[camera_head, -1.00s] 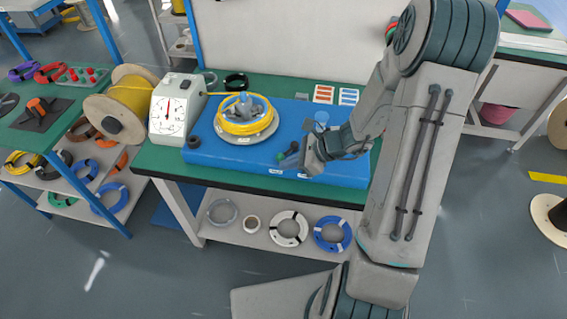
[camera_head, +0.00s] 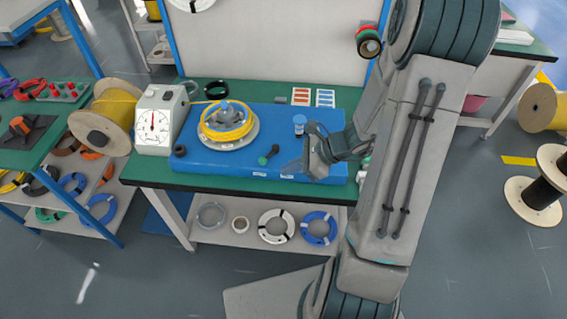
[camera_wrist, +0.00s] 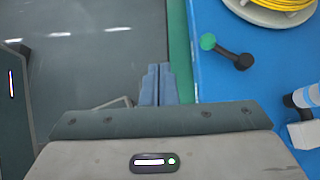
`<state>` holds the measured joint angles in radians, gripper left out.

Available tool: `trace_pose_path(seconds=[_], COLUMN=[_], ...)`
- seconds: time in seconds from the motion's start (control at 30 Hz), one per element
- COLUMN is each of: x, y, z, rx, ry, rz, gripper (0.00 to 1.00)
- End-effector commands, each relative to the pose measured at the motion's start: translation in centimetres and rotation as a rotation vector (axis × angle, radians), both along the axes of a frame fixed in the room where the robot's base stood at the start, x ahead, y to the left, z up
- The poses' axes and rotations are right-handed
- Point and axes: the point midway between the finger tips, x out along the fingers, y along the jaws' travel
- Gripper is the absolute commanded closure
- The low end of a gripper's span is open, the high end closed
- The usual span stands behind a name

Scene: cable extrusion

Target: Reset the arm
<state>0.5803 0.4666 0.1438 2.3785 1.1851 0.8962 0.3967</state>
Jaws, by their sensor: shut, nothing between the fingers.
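My arm comes in from the upper right in the head view. My gripper (camera_head: 290,168) is over the front right part of the blue machine base. It also shows in the wrist view (camera_wrist: 158,70), where its two fingers are together with nothing between them. They point over the table's green edge, beside the blue base. A black lever with a green knob (camera_head: 268,155) lies to the left of the gripper, apart from it. The lever also shows in the wrist view (camera_wrist: 228,52).
The blue base (camera_head: 200,172) carries a turntable with a yellow cable coil (camera_head: 228,122). A white dial gauge (camera_head: 158,120) and a wooden spool (camera_head: 104,120) stand to its left. Cable rings lie on the shelf below.

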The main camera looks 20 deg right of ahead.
Motion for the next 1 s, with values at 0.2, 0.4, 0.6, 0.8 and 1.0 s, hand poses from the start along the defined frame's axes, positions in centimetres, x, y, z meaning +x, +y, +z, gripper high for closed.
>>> trace_pose_path(seconds=[0.2,0.4,0.6,0.8,1.0], x=[-0.1,-0.1,-0.1,-1.6,-4.8], y=[0.2,0.2,0.1,1.4,2.8], z=[0.1,0.1,0.1,2.9,6.7], rx=[0.000,0.000,0.000,-0.120,-0.328], ry=[0.000,0.000,0.000,-0.111,-0.291], rz=[0.006,0.006,0.004,0.219,0.591], gripper=[1.00,1.00,1.00,1.00,1.00])
